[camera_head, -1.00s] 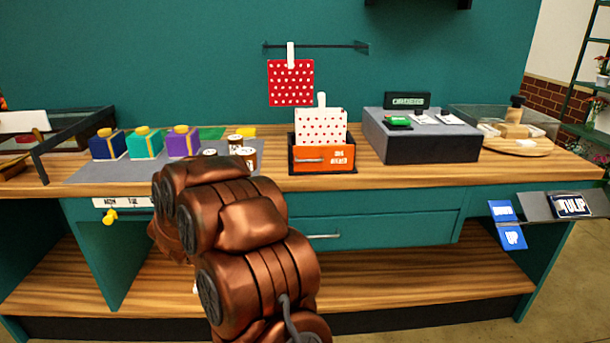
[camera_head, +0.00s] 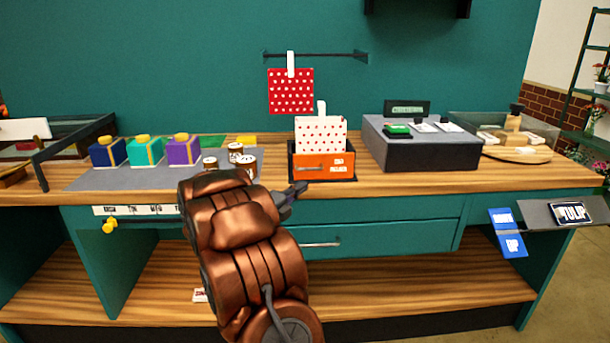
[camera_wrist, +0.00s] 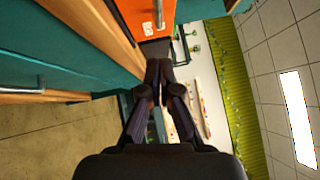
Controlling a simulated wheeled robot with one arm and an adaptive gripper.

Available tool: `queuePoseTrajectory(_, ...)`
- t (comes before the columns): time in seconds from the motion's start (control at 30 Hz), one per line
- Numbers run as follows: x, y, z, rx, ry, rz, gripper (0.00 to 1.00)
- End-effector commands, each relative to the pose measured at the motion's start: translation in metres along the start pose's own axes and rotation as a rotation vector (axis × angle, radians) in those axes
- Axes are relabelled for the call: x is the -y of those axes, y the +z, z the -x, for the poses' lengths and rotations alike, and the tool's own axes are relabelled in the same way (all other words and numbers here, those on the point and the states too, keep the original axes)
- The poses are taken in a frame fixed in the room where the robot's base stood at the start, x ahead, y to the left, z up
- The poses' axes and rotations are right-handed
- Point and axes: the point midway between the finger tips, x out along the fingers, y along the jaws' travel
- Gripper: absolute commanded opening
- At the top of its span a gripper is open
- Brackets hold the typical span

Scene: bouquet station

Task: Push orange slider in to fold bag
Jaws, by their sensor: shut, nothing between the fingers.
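The orange slider (camera_head: 323,166) is the front of a dark holder on the counter, with a small handle and a white label. A white bag with red dots (camera_head: 320,135) stands upright in the holder, behind the orange front. My gripper (camera_head: 301,188) is at the counter's front edge, just in front and to the left of the orange slider, apart from it. In the wrist view the orange front (camera_wrist: 145,14) and its metal handle show at the top, beyond my shut, empty fingers (camera_wrist: 158,66).
A grey box (camera_head: 420,150) stands right of the holder. Several small jars (camera_head: 236,152) and a grey mat with coloured boxes (camera_head: 183,150) lie to the left. A red dotted bag (camera_head: 290,91) hangs from a rail above. The counter's front strip (camera_head: 420,186) is clear.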

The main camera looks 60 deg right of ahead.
Motion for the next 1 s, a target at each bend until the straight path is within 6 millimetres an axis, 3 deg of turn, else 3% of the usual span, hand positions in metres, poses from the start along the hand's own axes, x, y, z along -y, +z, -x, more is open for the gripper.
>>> queuePoseTrajectory(0.27, -0.001, 0.000, -0.035, -0.002, 0.001, 0.004, 0.00)
queuePoseTrajectory(0.5, 0.000, 0.019, -0.052, 0.000, 0.003, 0.002, 0.00)
queuePoseTrajectory(1.0, -0.002, 0.028, -0.059, 0.001, 0.003, 0.002, 0.00)
